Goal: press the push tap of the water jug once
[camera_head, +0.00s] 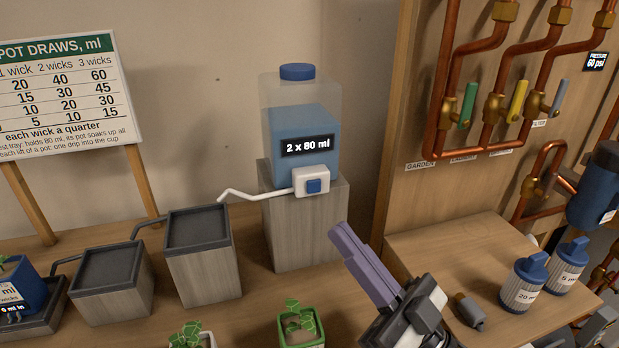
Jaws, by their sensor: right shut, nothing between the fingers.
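The water jug (301,100) is a clear box with a blue cap and blue water, standing on a wooden block. Its label reads "2 x 80 ml". The push tap (314,186) is a white housing with a blue square button on the jug's lower front. A thin white spout (251,195) runs from it to the left, over a grey-topped block. My right gripper (340,232) has purple fingers, shut and empty. Its tips are below and right of the tap, apart from it in the picture. My left gripper is not in view.
Grey-topped blocks (198,228) step down leftward to a blue pot (27,288) on a tray. Small plants (301,322) stand at the front. Copper pipes with coloured valves (467,105) and blue-lidded containers (524,284) are at right. A sign (60,95) stands back left.

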